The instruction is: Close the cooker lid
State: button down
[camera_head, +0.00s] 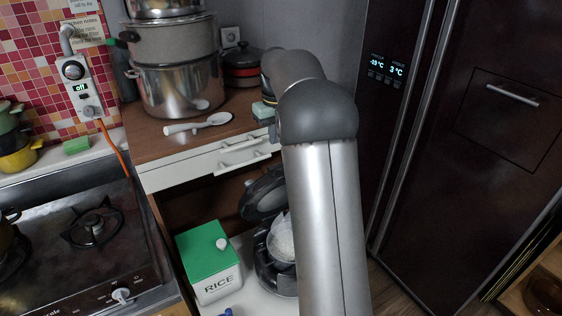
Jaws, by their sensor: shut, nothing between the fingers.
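The cooker (266,281) is a dark, round pot on the white lower shelf, just left of my arm. Its dark lid (262,196) stands raised and tilted at the back, so the cooker is open. White rice (283,237) shows inside. My arm hides the right part of the cooker and perhaps part of the lid. My gripper is not visible; my large grey arm link rises through the picture and bends away at the top.
A green-lidded rice box (212,262) stands left of the cooker. Above is a wooden counter with drawers (217,163), a white spoon (198,124) and stacked steel pots (178,90). A stove (75,250) is at left, a dark fridge (470,130) at right.

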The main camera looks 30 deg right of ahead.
jog(key=f, duration=0.6)
jog(key=w+f+p, duration=0.1)
jog(key=f, duration=0.3)
jog(key=shift+s, duration=0.1)
